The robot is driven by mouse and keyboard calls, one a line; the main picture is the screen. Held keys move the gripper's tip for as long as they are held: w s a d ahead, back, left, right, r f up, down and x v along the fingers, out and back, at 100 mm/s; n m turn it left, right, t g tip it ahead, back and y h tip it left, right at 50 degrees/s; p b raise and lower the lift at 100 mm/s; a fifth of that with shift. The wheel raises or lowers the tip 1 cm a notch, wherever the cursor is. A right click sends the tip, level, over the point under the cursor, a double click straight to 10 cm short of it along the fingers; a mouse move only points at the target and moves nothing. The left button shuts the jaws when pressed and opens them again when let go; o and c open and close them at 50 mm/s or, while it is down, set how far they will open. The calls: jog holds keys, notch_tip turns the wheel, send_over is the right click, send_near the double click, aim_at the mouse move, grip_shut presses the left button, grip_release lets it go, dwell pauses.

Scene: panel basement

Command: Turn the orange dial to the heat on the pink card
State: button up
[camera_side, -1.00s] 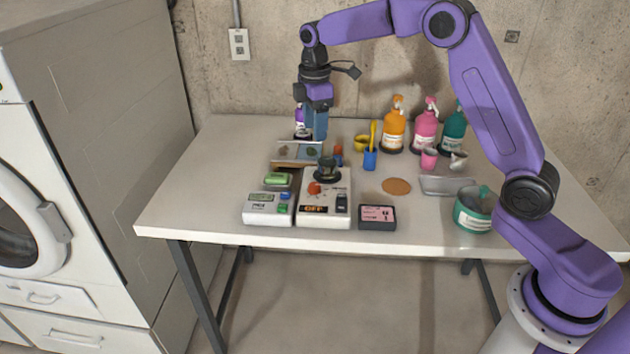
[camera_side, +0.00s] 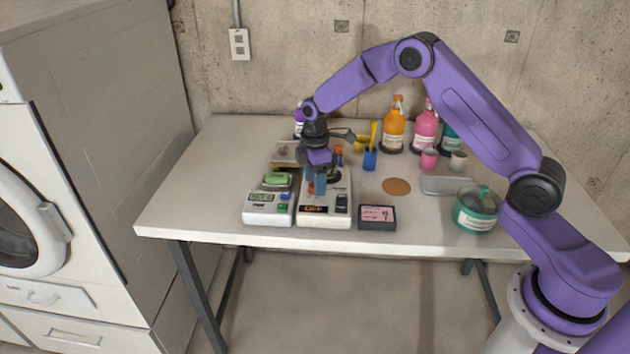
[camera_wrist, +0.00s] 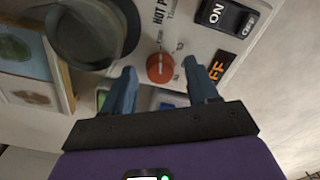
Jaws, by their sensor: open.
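The orange dial (camera_wrist: 160,67) is on the top of a white hot plate unit (camera_side: 325,215). In the wrist view it lies ahead of and between my fingertips, with a pale line across it. My gripper (camera_wrist: 163,82) is open and empty, its two blue fingers apart; no contact with the dial shows. In the side view my gripper (camera_side: 318,186) is low over the unit and hides most of the dial. The pink card (camera_side: 377,214) sits in a dark frame right of the unit; its writing is too small to read. An orange display (camera_side: 314,209) is on the unit's front.
A dark pot (camera_wrist: 95,30) is on the plate. A black ON switch (camera_wrist: 230,16) is near the dial. Bottles (camera_side: 393,128), cups and a teal jar (camera_side: 477,210) stand to the right.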

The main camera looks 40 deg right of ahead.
jog(key=shift+f, duration=0.3)
jog(key=c, duration=1)
jog(key=shift+c, duration=0.2)
